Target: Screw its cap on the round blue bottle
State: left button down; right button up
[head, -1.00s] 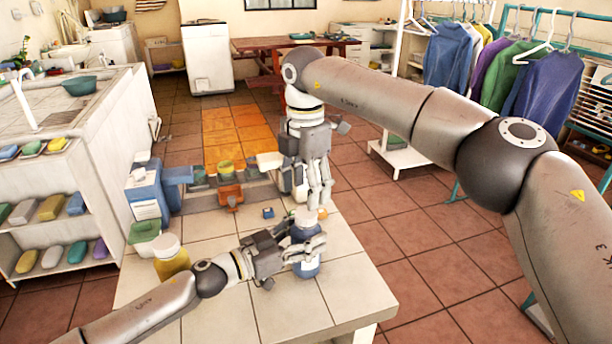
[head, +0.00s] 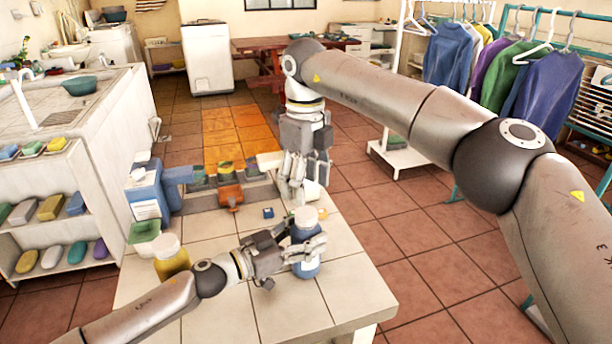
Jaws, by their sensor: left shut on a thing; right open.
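The round blue bottle (head: 306,268) stands upright near the right edge of the tiled table. A pale cap (head: 306,213) sits on top of its neck; whether it is tight I cannot tell. My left gripper (head: 308,252) is shut around the bottle's middle from the left, and its fingers hide part of the body. My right gripper (head: 297,196) is open and empty, just above and behind the cap, with its fingers pointing down. It appears apart from the cap.
A yellow jar with a pale lid (head: 171,262) stands behind my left forearm. A blue container (head: 148,195) and a green-and-white box (head: 145,233) are at the table's left. The table's front is clear.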

aim_at(306, 213)
jog(key=n, duration=0.5)
jog(key=shift+r+n, duration=0.15)
jog(key=shift+n, duration=0.15)
jog(key=n, duration=0.5)
jog(key=shift+r, duration=0.1)
jog(key=n, duration=0.5)
jog(key=shift+r, duration=0.15)
jog(key=n, duration=0.4)
jog(key=shift+r, duration=0.1)
jog(key=shift+d+f, duration=0.1)
jog(key=shift+f, duration=3.9)
